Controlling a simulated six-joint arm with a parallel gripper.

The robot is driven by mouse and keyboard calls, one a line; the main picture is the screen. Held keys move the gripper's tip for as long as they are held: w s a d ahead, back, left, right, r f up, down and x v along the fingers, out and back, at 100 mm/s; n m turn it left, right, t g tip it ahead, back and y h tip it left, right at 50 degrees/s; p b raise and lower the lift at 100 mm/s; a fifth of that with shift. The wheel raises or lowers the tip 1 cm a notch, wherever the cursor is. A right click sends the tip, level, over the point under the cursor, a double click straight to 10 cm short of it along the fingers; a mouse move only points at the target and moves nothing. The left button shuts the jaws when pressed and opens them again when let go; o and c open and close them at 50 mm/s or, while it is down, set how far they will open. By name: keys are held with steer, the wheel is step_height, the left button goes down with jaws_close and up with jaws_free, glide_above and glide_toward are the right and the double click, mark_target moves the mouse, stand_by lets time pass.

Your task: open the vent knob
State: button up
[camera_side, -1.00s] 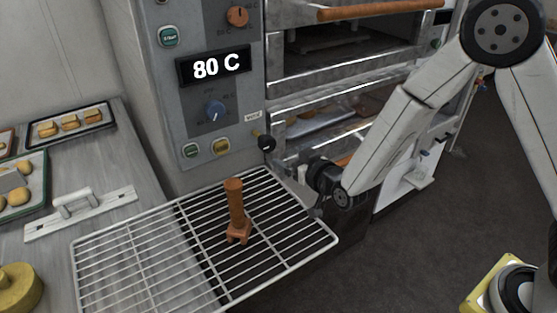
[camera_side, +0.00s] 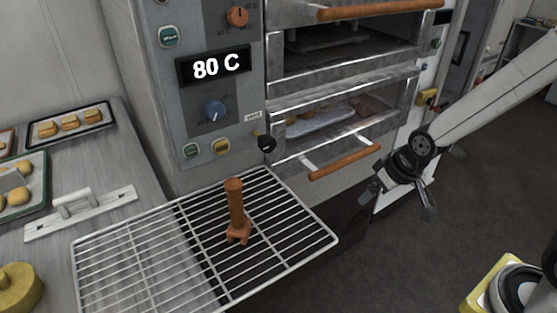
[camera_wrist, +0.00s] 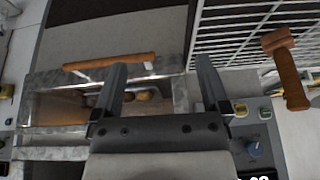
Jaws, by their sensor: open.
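The vent knob (camera_side: 266,142) is a small black knob on a short stem at the lower right of the grey control panel, below a small label. I cannot make it out in the wrist view; the right finger may cover it. My gripper (camera_side: 398,198) is open and empty, right of the knob and well apart from it, near the right end of the lower oven door's wooden handle (camera_side: 346,162). In the wrist view my gripper (camera_wrist: 162,75) shows its two fingers spread, with the lower oven behind them.
A wire rack (camera_side: 150,262) juts out below the panel, with a wooden-handled tool (camera_side: 236,205) standing on it. The panel has a blue dial (camera_side: 214,110), coloured buttons and a display reading 80 C. Open floor lies at the right.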

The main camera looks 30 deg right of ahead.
steer(key=shift+g, duration=0.9)
steer(key=shift+s+d+r, duration=0.1)
steer(key=shift+s+d, duration=0.15)
steer(key=shift+s, duration=0.5)
steer(key=shift+s+d+f, duration=0.1)
steer(key=shift+s+d, duration=0.2)
steer(key=shift+s, duration=0.4)
steer(key=shift+s+d+r, duration=0.1)
steer(key=shift+s+d, duration=0.15)
steer(key=shift+s, duration=0.5)
